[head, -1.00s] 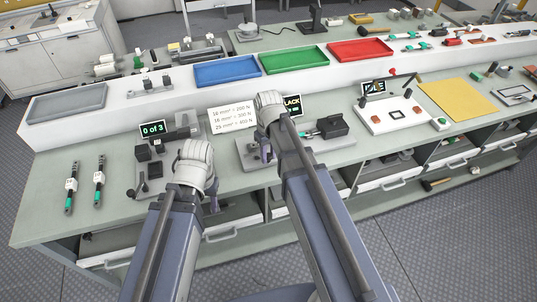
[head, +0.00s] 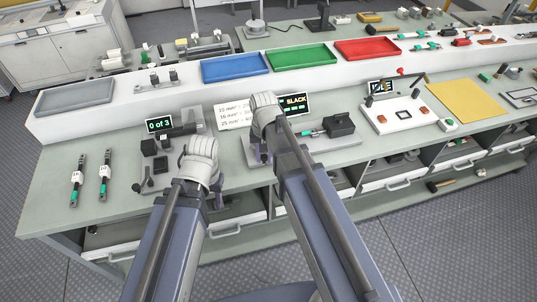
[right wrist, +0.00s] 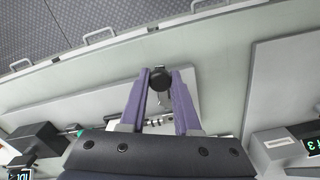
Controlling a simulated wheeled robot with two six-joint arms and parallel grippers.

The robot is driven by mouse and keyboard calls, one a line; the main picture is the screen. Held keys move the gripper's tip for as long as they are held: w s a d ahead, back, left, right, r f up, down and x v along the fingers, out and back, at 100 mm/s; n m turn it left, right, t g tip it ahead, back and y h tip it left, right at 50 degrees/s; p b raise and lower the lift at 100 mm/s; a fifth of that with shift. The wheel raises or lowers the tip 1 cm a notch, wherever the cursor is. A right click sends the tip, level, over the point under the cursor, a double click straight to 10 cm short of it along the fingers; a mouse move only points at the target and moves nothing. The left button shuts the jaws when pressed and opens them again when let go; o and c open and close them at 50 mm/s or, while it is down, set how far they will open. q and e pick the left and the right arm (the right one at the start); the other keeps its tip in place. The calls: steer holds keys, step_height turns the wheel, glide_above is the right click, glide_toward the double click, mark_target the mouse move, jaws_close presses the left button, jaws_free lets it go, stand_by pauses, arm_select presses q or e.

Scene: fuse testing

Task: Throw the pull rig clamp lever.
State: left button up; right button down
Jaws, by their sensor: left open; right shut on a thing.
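The pull rig (head: 345,143) stands on the bench right of centre, a pale base with a dark block (head: 341,123) and a green-banded cable piece (head: 312,133). Its screen (head: 295,105) reads SLACK, partly covered by my right arm. My right gripper (head: 263,155) is at the rig's left end. In the right wrist view its purple fingers (right wrist: 161,76) are shut on the black knob of the clamp lever (right wrist: 160,79); the head view hides this grip. My left gripper (head: 217,198) is open and empty near the bench's front, beside the left-hand rig.
The left-hand rig (head: 150,187) has a screen (head: 159,125) reading 0 of 3. Two cable pieces (head: 77,182) (head: 104,180) lie at left. Blue (head: 235,69), green (head: 302,55) and red (head: 367,49) trays sit on the raised shelf. A white test board (head: 400,115) stands right of the pull rig.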

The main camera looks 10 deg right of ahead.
steer(key=m, duration=0.1)
steer(key=a+m, duration=0.1)
steer(key=m, duration=0.1)
steer(key=a+m, duration=0.1)
steer(key=shift+w+m, duration=0.3)
steer(key=shift+w, duration=0.05)
steer(key=shift+w+a+m, duration=0.25)
steer(key=shift+a+m, duration=0.1)
steer(key=shift+m, duration=0.55)
steer(key=shift+w+a+m, duration=0.25)
steer(key=shift+a+m, duration=0.05)
steer(key=shift+m, duration=0.6)
steer(key=c, duration=0.6)
jaws_free()
step_height(320, 180, up, 8)
steer(key=p, duration=0.8)
steer(key=shift+f, duration=0.1)
